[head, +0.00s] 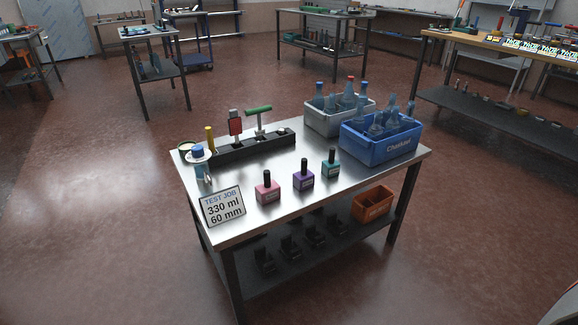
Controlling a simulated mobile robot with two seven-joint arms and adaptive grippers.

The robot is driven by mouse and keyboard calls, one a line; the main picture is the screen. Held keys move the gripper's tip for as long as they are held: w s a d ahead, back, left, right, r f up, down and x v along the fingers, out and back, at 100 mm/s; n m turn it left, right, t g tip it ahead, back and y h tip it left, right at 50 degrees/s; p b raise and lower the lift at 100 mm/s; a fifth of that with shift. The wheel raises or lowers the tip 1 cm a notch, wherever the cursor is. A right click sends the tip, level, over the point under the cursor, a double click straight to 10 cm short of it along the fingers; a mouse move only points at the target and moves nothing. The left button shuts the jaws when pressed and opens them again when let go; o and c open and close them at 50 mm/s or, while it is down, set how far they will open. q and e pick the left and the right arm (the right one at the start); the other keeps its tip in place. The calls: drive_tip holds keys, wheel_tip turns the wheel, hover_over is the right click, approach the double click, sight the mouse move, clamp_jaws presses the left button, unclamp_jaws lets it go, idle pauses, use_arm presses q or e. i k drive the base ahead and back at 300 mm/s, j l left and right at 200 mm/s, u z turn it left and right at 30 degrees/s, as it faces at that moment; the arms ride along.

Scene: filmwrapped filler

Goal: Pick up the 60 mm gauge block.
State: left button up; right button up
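Three gauge blocks with black upright handles stand in a row along the front of the metal table: a pink block (267,191), a purple block (303,178) and a teal block (331,166). Each has a small label, too small to read, so I cannot tell which is the 60 mm one. A sign (223,207) at the front left corner reads "TEST JOB 330 ml 60 mm". Neither of my grippers is in view.
A blue crate (383,150) and a grey crate (318,124) of bottles stand at the right back. A black rack (240,152) with tools and a blue-capped bottle (200,166) are behind the blocks. An orange bin (372,205) sits on the lower shelf. Floor around the table is clear.

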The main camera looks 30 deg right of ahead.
sight(305, 179)
drive_tip(key=z, duration=0.85)
drive_tip(key=i+l, duration=0.15)
drive_tip(key=i, duration=0.25)
drive_tip(key=l+z, duration=0.05)
